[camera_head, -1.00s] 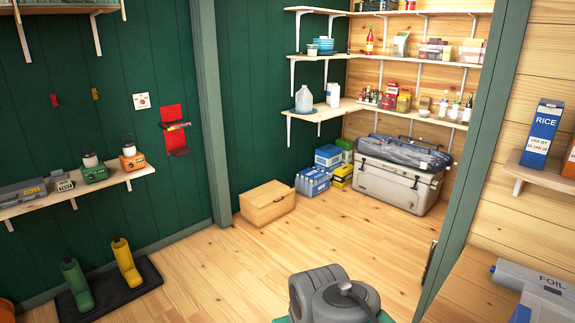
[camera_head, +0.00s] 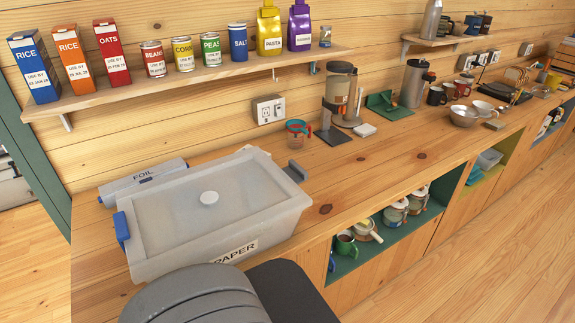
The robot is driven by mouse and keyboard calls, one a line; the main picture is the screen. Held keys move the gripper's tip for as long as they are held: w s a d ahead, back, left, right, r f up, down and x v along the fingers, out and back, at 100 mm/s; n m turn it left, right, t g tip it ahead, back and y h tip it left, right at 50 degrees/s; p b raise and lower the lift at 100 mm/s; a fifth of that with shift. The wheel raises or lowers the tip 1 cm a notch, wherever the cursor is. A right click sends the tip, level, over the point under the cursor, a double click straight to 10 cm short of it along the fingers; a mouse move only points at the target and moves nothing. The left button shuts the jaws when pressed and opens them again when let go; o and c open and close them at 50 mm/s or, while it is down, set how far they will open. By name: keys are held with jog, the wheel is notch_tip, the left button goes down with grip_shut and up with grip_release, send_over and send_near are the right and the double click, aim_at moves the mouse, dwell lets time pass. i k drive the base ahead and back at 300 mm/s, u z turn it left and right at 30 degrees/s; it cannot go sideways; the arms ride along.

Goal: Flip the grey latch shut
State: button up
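A translucent plastic box labelled PAPER (camera_head: 285,223) sits on the wooden counter with its lid (camera_head: 165,225) on. The grey latch (camera_head: 296,172) is at the box's right end and sticks up and outward at the rim, apart from the side wall. A blue latch (camera_head: 122,231) is at the left end and hangs down against the wall. My gripper is not in view; only a grey rounded part of my arm shows at the bottom, in front of the box.
A foil box (camera_head: 143,179) lies close behind the PAPER box. A shelf (camera_head: 190,75) with packets and tins hangs above.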

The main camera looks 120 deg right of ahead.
aim_at(297, 174)
jog(key=z, duration=0.05)
jog(key=k, duration=2.7)
jog(key=z, duration=1.85)
jog(key=k, duration=0.5)
jog(key=u, duration=1.15)
jog(key=i, duration=0.3)
jog(key=u, duration=0.45)
